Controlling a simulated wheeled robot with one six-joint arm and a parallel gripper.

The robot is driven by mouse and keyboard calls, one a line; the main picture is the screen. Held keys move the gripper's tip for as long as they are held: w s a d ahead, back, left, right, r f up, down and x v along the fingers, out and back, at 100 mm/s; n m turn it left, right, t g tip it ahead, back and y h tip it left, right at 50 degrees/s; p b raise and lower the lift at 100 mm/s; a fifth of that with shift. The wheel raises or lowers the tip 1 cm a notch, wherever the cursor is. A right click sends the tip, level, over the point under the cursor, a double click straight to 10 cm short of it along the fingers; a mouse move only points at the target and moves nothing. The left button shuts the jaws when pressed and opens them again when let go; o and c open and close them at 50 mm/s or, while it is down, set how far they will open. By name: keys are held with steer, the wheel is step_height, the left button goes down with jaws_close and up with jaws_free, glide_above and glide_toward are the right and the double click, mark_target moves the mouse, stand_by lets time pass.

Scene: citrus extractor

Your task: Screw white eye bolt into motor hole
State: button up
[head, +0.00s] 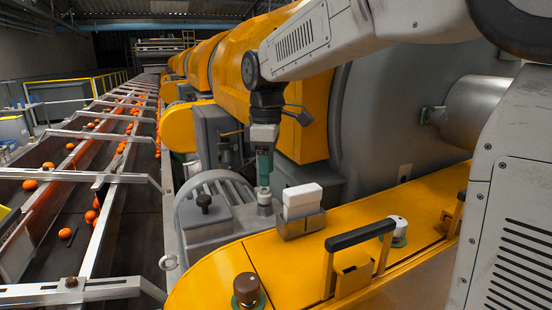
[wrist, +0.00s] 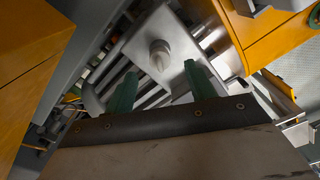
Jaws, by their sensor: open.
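The grey finned motor (head: 215,190) stands beside the conveyor in the head view. A small whitish piece, which looks like the white eye bolt (head: 264,197), stands upright at the motor's right side. In the wrist view the whitish bolt (wrist: 160,53) shows on a flat grey plate (wrist: 178,35), ahead of the gap between my fingers. My gripper (head: 264,183) points down just above it. Its two green fingers are apart in the wrist view (wrist: 161,82), with nothing between them. I cannot tell how deep the bolt sits, and the motor hole is not visible.
A white block (head: 302,198) in a grey holder (head: 300,224) stands close right of my gripper. The yellow cover (head: 420,215) carries a black handle (head: 360,235), a white knob (head: 398,228) and a brown knob (head: 247,288). A conveyor with oranges (head: 110,215) runs at left.

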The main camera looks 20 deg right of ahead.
mark_target(267, 194)
step_height(267, 194, down, 6)
stand_by(0.4)
steer(key=shift+w, duration=0.1)
steer(key=c, duration=1.1)
steer(key=shift+m, duration=0.9)
steer(key=shift+m, duration=0.8)
